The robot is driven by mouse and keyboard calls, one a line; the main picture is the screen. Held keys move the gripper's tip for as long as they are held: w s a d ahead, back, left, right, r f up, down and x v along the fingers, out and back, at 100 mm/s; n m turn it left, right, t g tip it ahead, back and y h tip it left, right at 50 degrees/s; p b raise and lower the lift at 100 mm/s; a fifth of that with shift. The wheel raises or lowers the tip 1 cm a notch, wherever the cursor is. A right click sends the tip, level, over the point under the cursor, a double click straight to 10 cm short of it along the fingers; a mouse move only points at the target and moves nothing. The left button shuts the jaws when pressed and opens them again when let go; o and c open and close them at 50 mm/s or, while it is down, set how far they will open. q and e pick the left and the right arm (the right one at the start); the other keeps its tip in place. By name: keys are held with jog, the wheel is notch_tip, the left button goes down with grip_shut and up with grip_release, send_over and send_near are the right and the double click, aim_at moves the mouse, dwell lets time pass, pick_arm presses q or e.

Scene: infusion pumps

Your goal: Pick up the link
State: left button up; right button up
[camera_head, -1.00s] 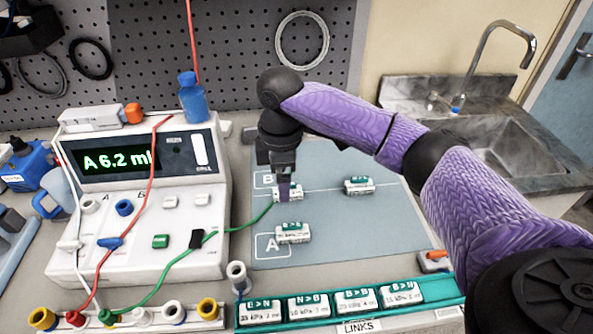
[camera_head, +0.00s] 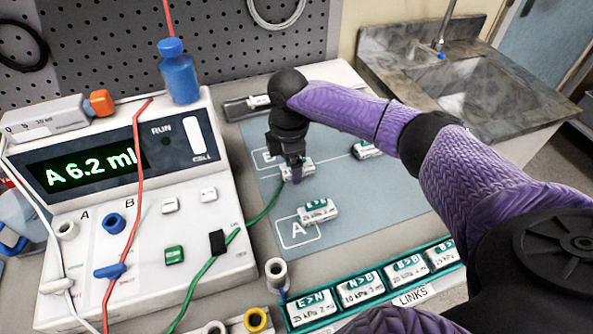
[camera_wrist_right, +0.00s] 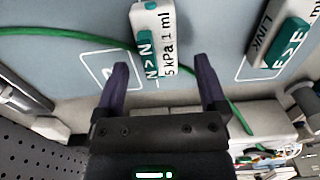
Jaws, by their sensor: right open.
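A white link (camera_head: 300,167) with a green label lies on the blue-grey mat near the marked square at the back. In the right wrist view this link (camera_wrist_right: 153,42) reads "N>N 5 kPa 1 ml", and its near end lies between the fingertips, closer to the left one. My right gripper (camera_head: 293,176) points down at it, open, and partly hides it in the head view. In the wrist view the open jaws (camera_wrist_right: 163,78) show a gap on the link's right side. A second link (camera_head: 318,210) lies by square A, and a third (camera_head: 367,150) lies farther right.
A teal rack of links (camera_head: 365,290) lies along the front.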

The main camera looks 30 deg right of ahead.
pick_arm(q)
jog(key=shift+a, duration=0.15)
pick_arm(e)
jog(key=shift+f, duration=0.2)
pick_arm(q)
jog(key=shift+w, duration=0.1)
pick_arm(e)
grip_shut()
